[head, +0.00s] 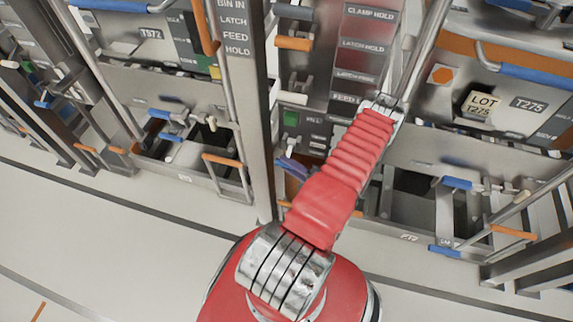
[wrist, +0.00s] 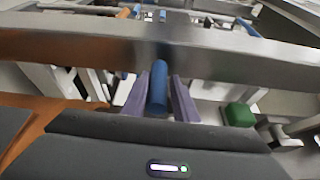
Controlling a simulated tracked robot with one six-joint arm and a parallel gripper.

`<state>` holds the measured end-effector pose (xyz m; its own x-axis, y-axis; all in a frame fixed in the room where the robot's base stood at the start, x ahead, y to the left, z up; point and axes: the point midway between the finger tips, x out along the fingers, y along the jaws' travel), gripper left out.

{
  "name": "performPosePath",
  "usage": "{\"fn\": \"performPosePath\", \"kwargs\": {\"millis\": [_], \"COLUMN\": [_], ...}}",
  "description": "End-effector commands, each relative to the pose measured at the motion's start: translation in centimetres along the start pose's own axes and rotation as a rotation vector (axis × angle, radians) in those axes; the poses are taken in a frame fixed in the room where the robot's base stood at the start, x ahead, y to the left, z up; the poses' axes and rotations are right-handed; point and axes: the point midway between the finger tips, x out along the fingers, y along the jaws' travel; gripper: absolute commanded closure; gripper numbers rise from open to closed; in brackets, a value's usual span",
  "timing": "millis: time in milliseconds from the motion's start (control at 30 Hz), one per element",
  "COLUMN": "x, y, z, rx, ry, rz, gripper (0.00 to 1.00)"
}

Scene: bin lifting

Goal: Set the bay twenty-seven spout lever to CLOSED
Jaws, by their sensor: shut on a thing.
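In the wrist view, my gripper (wrist: 159,98) has its two purple fingers on either side of a blue handle (wrist: 158,88) and is shut on it. The handle points up the picture toward a wide grey metal bar. In the head view, my gripper (head: 290,167) shows small and purple at the left of my red arm, low on the panel and partly hidden. No readable label marks this handle as the bay twenty-seven spout lever, and no CLOSED marking is legible.
A green block (wrist: 238,115) is close to the right of the fingers in the wrist view. A tall grey post (head: 252,110) stands left of my arm. Open bins with blue and orange handles flank it. Pale floor is clear in front.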

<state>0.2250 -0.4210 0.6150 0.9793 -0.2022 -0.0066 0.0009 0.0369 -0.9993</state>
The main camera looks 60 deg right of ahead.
Motion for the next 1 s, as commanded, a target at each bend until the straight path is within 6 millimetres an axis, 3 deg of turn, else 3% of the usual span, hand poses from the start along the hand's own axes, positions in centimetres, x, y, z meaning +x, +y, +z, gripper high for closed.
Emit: {"fn": "performPosePath", "kwargs": {"millis": [467,500,700,1000], "x": [-0.18,-0.18,-0.21,-0.21], "y": [0.51,0.51,0.43,0.32], "z": [-0.91,-0.92,-0.95,-0.76], "rx": [-0.003,-0.003,-0.004,-0.004], "ry": [0.018,0.018,0.019,0.016], "rz": [0.012,0.012,0.011,0.008], "gripper": [1.00,0.71,0.58,0.58]}}
